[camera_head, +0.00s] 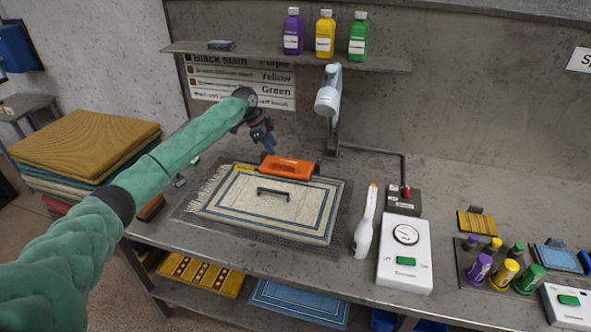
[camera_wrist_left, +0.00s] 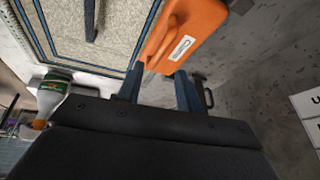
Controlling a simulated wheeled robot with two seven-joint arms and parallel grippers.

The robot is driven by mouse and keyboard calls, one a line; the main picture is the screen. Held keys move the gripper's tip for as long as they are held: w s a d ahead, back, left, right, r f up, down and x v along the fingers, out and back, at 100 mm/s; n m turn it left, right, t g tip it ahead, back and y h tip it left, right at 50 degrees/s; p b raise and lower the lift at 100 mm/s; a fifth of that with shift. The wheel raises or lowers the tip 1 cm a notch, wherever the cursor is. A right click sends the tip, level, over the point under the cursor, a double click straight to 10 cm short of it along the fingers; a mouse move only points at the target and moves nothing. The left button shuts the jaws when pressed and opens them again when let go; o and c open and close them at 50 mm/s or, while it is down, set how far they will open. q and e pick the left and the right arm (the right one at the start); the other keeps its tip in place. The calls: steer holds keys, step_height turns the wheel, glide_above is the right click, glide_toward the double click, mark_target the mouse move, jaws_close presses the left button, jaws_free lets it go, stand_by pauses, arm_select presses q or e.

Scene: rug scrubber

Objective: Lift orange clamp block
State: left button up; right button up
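The orange clamp block (camera_head: 288,168) lies along the back edge of a beige rug with blue borders (camera_head: 240,200), on the workbench. In the left wrist view the orange block (camera_wrist_left: 188,38), with a white label, fills the top middle. My left gripper (camera_head: 268,146) hangs just behind and above the block's left end. In the left wrist view its two dark fingers (camera_wrist_left: 158,88) are apart, with the block's near end just beyond the tips. Nothing shows held between them; contact with the block cannot be told. My right gripper is not in view.
A grey lamp-like fixture (camera_head: 328,100) stands behind the block. A white spray bottle (camera_head: 364,225) and a white dial box (camera_head: 405,255) are right of the rug. Bottles (camera_head: 325,35) stand on the shelf above. Folded rugs (camera_head: 85,145) are stacked at left.

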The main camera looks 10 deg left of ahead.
mark_target(282, 163)
arm_select(q)
steer(key=shift+w+d+f+m+p, duration=0.25)
steer(key=shift+d+f+m+p, duration=0.3)
steer(key=shift+f, duration=0.6)
steer(key=shift+w+d+f+m+p, duration=0.2)
steer(key=shift+d+f+m+p, duration=0.35)
steer(key=shift+f, duration=0.55)
steer(key=shift+w+d+f+m+p, duration=0.35)
steer(key=shift+d+f+p, duration=0.35)
steer(key=shift+f, duration=0.45)
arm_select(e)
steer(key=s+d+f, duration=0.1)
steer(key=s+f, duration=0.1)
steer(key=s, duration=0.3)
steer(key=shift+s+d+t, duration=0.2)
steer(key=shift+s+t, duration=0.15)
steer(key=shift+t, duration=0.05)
arm_select(q)
steer(key=shift+s, duration=0.15)
jaws_close()
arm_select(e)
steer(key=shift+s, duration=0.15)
